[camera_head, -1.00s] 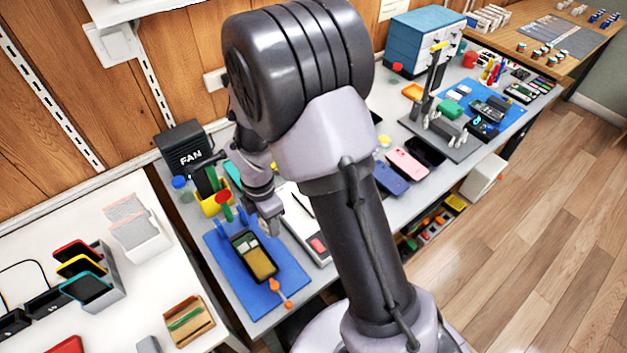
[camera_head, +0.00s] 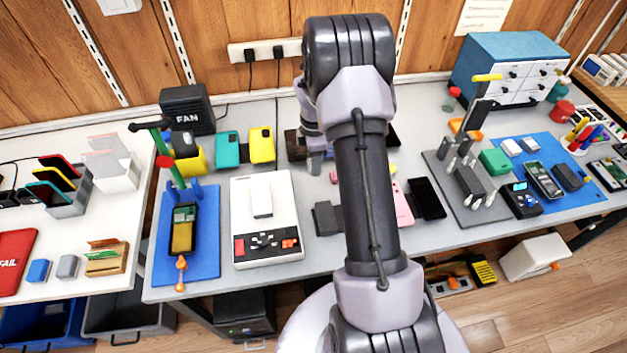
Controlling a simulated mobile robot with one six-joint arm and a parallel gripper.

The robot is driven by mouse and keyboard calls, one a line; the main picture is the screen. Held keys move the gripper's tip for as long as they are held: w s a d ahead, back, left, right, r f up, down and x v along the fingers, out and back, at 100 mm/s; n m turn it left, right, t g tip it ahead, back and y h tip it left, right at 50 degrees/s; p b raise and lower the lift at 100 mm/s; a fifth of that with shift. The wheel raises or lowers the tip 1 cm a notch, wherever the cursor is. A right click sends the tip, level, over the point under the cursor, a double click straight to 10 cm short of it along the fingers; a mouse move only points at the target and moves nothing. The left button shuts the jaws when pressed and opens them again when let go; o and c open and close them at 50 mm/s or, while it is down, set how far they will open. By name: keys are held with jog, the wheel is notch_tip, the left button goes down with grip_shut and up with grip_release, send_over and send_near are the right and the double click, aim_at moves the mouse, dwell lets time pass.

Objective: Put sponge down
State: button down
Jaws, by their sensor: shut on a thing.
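My gripper (camera_head: 315,164) is over the middle of the long grey bench, partly hidden behind my own arm. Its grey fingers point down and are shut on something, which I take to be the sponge. The sponge itself is not clearly visible. A small pink patch (camera_head: 333,177) shows beside the fingertips, and I cannot tell whether it is part of the held thing. I cannot tell how high the fingers are above the bench top (camera_head: 290,183).
A white device (camera_head: 283,221) with buttons and a dark block (camera_head: 327,218) are in front of the gripper. A blue mat (camera_head: 205,262) lies further left. A pink phone (camera_head: 403,205) and black phone (camera_head: 427,198) lie right.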

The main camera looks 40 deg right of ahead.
aim_at(314, 183)
notch_tip(314, 183, down, 7)
jog(key=shift+b, duration=1.1)
jog(key=shift+f, duration=0.2)
jog(key=c, duration=0.7)
grip_release()
jog(key=shift+c, duration=0.2)
jog(key=shift+r, duration=0.15)
